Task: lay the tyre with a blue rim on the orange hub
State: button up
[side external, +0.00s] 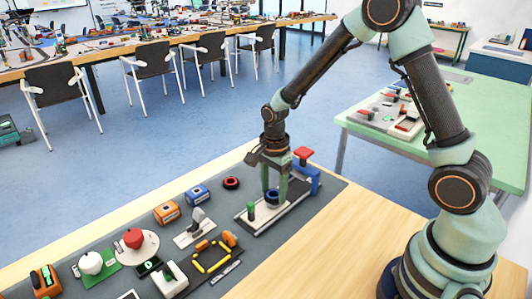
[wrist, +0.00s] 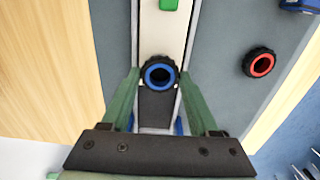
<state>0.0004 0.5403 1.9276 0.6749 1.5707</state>
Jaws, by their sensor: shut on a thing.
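The tyre with a blue rim (wrist: 160,73) is black and sits between the fingertips of my gripper (wrist: 160,76) in the wrist view. In the side view the tyre (side external: 272,197) is low between the fingers of my gripper (side external: 273,189), over the pale and dark track of a small crane. My gripper is shut on this tyre. I cannot tell whether the tyre touches the track. An orange block (side external: 166,212) stands on the grey mat to the left; I cannot tell whether it carries the orange hub.
A tyre with a red rim (side external: 230,183) lies on the mat near a blue block (side external: 197,195). A green peg (side external: 252,211) stands on the track, and a blue post with a red top (side external: 304,153) is behind my gripper. Several small devices crowd the mat's left part.

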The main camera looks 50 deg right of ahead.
jog(key=shift+f, duration=0.35)
dwell(0.3)
jog(key=o, duration=1.3)
jog(key=shift+o, duration=0.2)
jog(key=shift+r, duration=3.5)
jog(key=shift+r, duration=0.1)
